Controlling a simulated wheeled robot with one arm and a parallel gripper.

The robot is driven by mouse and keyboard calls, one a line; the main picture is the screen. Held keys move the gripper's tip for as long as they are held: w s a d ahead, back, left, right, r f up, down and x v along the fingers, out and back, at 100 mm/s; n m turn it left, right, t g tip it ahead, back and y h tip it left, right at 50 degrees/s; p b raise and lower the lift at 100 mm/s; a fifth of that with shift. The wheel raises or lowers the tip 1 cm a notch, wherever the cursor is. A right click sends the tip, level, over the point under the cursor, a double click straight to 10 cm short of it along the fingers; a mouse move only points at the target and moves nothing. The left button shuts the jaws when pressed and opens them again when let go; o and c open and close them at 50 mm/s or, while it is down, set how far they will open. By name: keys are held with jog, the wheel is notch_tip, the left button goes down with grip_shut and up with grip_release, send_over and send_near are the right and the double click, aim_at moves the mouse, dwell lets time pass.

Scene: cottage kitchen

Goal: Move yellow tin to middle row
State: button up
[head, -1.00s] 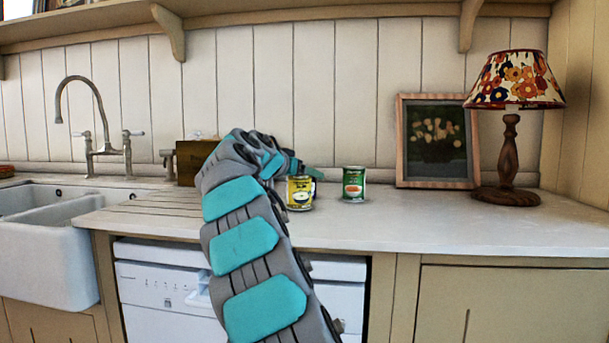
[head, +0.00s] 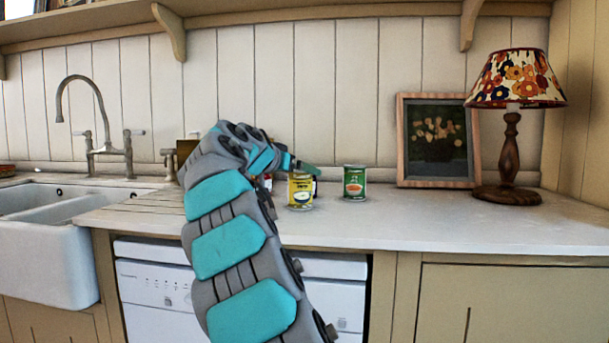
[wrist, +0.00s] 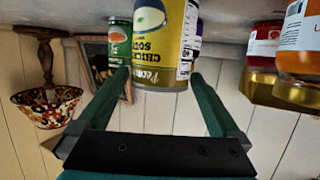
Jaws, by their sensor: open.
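The yellow tin (head: 300,191) stands upright on the counter, left of the green tin. In the wrist view, which is upside down, the yellow tin (wrist: 163,50) sits large in front of and between my fingertips. My gripper (wrist: 160,75) is open, with one dark green finger on each side. In the head view, my gripper (head: 308,168) is at the top of the yellow tin, partly hidden by my arm. I cannot tell whether a finger touches it. No row markings show.
The green tin (head: 354,184) stands close right of the yellow one. A purple-labelled tin (wrist: 193,47) is partly hidden behind it. A framed picture (head: 437,141) and lamp (head: 509,150) are farther right. The front right counter is clear.

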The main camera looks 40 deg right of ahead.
jog(key=v, duration=0.8)
jog(key=shift+a+b, duration=0.25)
jog(key=shift+b, duration=0.1)
jog(key=shift+r, duration=0.1)
